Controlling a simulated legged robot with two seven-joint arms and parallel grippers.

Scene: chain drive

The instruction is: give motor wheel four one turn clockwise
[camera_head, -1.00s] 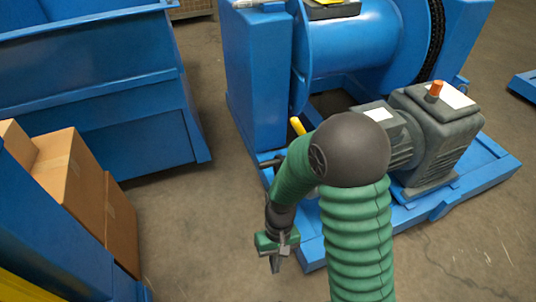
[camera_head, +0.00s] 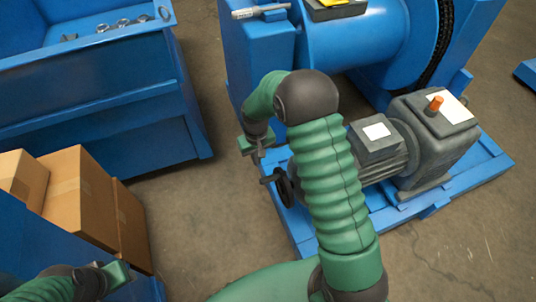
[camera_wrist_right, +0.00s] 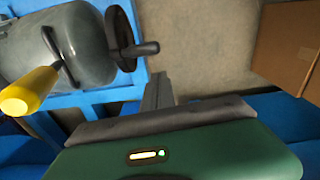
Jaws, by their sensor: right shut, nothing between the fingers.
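The motor wheel is a dark handwheel (camera_head: 285,187) with a crank handle (camera_head: 268,179), on the left end of the grey motor (camera_head: 382,162). No number shows on it. The wheel (camera_wrist_right: 121,38) and its handle (camera_wrist_right: 145,49) also show in the right wrist view. My right gripper (camera_head: 257,157) is shut and empty, just above and left of the wheel. In the right wrist view its fingers (camera_wrist_right: 158,90) are below and right of the handle, apart from it. My left gripper (camera_head: 118,272) is at the lower left, its fingers unclear.
A yellow-handled lever (camera_wrist_right: 30,90) stands beside the wheel in the right wrist view. The blue drive frame (camera_head: 260,75) rises behind my right gripper. A blue bin (camera_head: 110,110) with metal parts and cardboard boxes (camera_head: 85,195) stand left. Bare floor lies between.

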